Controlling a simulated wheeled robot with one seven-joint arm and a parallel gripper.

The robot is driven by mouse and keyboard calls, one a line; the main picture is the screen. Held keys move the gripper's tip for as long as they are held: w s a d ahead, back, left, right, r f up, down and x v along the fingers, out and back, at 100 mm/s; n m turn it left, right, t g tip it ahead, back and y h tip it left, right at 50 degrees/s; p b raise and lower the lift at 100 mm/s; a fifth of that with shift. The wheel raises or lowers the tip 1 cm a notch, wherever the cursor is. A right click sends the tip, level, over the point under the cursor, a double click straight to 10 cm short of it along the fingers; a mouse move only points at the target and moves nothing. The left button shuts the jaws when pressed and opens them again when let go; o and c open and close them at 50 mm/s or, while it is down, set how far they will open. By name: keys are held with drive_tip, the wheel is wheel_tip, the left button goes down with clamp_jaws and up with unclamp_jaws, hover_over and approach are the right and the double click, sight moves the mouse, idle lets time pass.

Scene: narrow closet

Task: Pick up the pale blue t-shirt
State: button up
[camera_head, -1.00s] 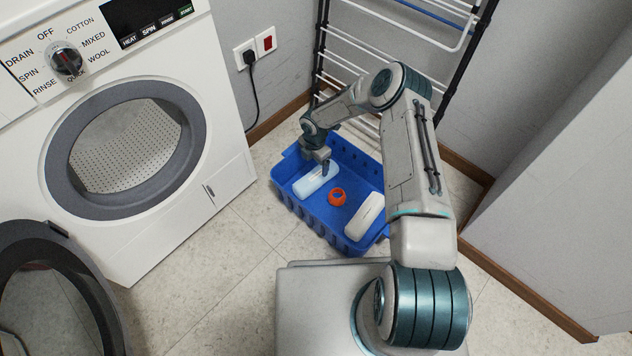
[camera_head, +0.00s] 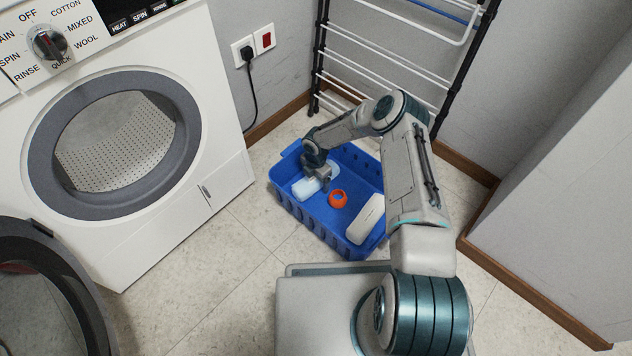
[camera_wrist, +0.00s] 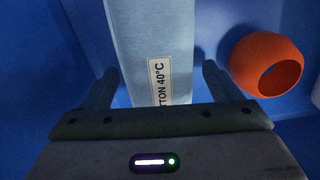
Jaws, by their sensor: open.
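The pale blue t-shirt (camera_head: 306,188) lies folded in the left part of the blue crate (camera_head: 313,222). In the wrist view the t-shirt (camera_wrist: 153,40) runs between my fingers, with a white label reading "TTON 40°C". My gripper (camera_head: 324,186) is down inside the crate over the t-shirt and hides part of it. In the wrist view my gripper (camera_wrist: 160,84) is open, one finger on each side of the t-shirt. I cannot tell whether the fingers touch it.
An orange ring-shaped item (camera_head: 338,199) lies right of the t-shirt, and a white folded item (camera_head: 366,220) lies at the crate's right. A washing machine (camera_head: 215,150) with its door open stands at left. A drying rack (camera_head: 385,55) stands behind the crate.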

drive_tip(key=c, duration=1.2)
drive_tip(key=shift+o, duration=0.2)
drive_tip(key=shift+r, duration=0.1)
wheel_tip(320, 180, up, 10)
drive_tip(key=p, duration=0.4)
drive_tip(key=shift+p, duration=0.35)
